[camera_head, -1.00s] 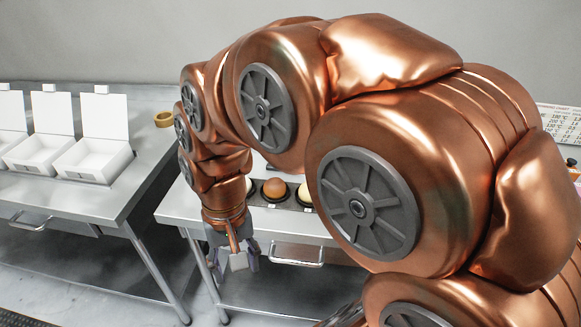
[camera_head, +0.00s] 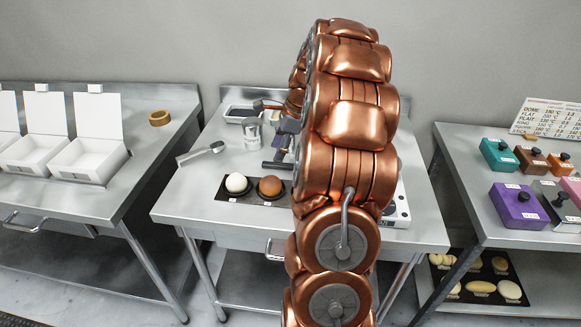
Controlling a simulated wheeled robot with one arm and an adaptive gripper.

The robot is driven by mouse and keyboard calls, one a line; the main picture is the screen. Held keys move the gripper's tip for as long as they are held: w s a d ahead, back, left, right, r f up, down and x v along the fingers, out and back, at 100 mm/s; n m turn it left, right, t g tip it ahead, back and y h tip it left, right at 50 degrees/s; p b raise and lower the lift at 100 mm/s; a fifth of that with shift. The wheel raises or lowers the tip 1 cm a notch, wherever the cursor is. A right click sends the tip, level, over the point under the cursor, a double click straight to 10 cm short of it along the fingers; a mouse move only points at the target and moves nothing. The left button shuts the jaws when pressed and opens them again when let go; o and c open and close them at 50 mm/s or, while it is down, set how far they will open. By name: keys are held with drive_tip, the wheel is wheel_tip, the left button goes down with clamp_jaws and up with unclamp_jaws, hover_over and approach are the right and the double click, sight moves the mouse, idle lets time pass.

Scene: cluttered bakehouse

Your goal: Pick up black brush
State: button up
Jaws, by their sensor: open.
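My gripper (camera_head: 281,147) is over the back middle of the centre steel table, partly hidden behind my copper arm. It is open, with its fingers pointing down. A dark, bar-shaped thing (camera_head: 275,165) shows on the table just below the fingers; it may be the black brush, but I cannot tell for sure. My arm hides much of the table's middle and right.
A black holder (camera_head: 252,196) with a white ball and a brown ball is in front. A white device (camera_head: 398,208) is at right. Side tables hold white boxes (camera_head: 90,160) and coloured blocks (camera_head: 518,205).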

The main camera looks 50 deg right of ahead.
sight(285, 164)
drive_tip(key=d+m, duration=0.1)
drive_tip(key=d, duration=0.1)
drive_tip(key=d+f+m, duration=0.1)
drive_tip(key=d, duration=0.1)
drive_tip(key=d+m, duration=0.1)
drive_tip(key=d, duration=0.2)
drive_tip(key=shift+s+f+t, duration=0.4)
drive_tip(key=shift+p+x, duration=1.4)
drive_tip(key=shift+x, duration=1.75)
drive_tip(key=shift+w+a+f, duration=0.1)
drive_tip(key=shift+w+f, duration=0.15)
drive_tip(key=shift+f, duration=0.35)
clamp_jaws()
wheel_tip(285, 164, up, 10)
drive_tip(key=b, duration=0.2)
drive_tip(key=shift+b, duration=0.35)
